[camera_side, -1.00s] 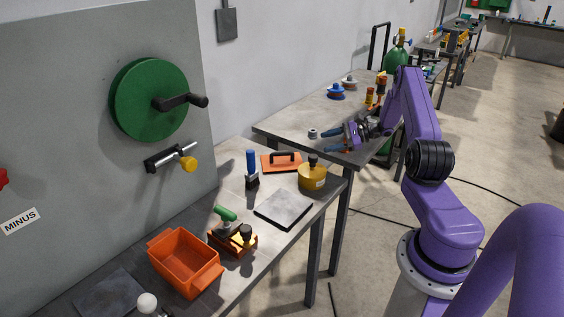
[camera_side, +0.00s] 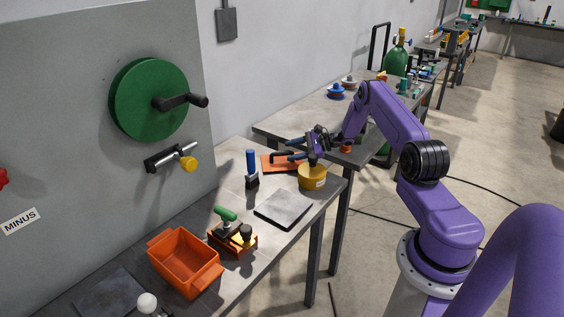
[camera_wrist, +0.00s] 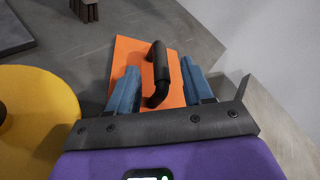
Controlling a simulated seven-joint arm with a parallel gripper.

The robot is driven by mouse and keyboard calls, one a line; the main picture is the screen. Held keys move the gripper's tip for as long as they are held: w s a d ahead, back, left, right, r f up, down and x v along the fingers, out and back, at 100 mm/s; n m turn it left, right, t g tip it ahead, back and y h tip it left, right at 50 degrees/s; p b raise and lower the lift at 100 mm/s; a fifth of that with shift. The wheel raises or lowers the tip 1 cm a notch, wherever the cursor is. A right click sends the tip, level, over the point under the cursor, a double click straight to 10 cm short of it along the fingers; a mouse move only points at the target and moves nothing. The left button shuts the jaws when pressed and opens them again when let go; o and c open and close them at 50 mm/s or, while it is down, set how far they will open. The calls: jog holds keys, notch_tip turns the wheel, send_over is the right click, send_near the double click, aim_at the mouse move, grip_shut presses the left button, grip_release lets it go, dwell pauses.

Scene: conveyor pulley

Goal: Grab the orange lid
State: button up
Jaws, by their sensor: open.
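The orange lid (camera_side: 271,163) is a flat plate with a black bar handle (camera_wrist: 160,72). It lies on the near table beside the yellow round pot. My gripper (camera_side: 286,148) is open above the lid's right part in the side view and partly covers it. In the wrist view, my gripper (camera_wrist: 158,85) has its two blue fingers on either side of the black handle, with gaps to it. I cannot tell how far the fingertips are above the lid. The lower part of the lid is hidden behind my gripper.
The yellow pot (camera_side: 312,178) stands close beside my gripper and also shows at left in the wrist view (camera_wrist: 35,125). A blue-handled tool (camera_side: 252,168) stands left of the lid. A grey plate (camera_side: 283,208) and an orange bin (camera_side: 184,262) are nearer the camera.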

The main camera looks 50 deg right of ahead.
aim_at(286, 152)
jog(key=shift+x, duration=1.6)
grip_shut()
